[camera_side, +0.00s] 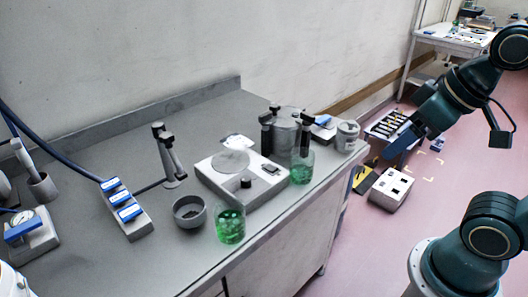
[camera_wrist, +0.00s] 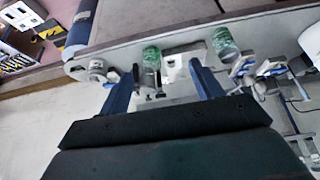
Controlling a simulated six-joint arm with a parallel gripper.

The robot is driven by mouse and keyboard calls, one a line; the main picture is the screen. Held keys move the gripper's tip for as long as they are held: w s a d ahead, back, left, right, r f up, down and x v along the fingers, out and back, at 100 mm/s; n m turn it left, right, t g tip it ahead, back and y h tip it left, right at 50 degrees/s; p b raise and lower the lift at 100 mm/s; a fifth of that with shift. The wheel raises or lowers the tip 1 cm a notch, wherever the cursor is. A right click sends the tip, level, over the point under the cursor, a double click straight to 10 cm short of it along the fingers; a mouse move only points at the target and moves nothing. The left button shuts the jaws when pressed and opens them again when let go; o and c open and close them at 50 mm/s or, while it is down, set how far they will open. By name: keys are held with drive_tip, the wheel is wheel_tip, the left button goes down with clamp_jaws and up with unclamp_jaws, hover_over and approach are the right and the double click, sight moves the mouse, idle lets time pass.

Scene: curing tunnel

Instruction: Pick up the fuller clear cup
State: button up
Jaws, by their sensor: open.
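Two clear cups hold green contents on the grey bench. The front-left cup (camera_side: 230,226) looks green over most of its height, so it appears fuller. The other cup (camera_side: 302,170) stands to its right, green in about its lower half. In the wrist view, the fuller-looking cup seems to be the right one (camera_wrist: 224,44); the other is on the left (camera_wrist: 151,58). My gripper (camera_side: 398,148) is open and empty, to the right of the bench and well apart from both cups. Its blue fingers (camera_wrist: 163,70) frame the view toward the bench.
A white scale (camera_side: 222,188) stands between and behind the cups. A grey bowl (camera_side: 189,212) is close left of the fuller cup. Dark-topped stands (camera_side: 168,155) and a power strip (camera_side: 126,208) are further back and left.

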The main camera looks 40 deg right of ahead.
drive_tip(key=o, duration=0.4)
drive_tip(key=shift+c, duration=0.2)
drive_tip(key=n+g+y, duration=0.3)
drive_tip(key=n+y, duration=0.1)
drive_tip(key=n, duration=0.8)
hover_over(235, 202)
drive_tip(key=s+d, duration=0.2)
drive_tip(key=s, duration=0.2)
wheel_tip(235, 202, down, 10)
drive_tip(key=shift+w+a+f, duration=0.15)
drive_tip(key=shift+a+f, duration=0.1)
drive_tip(key=shift+x, duration=4.25)
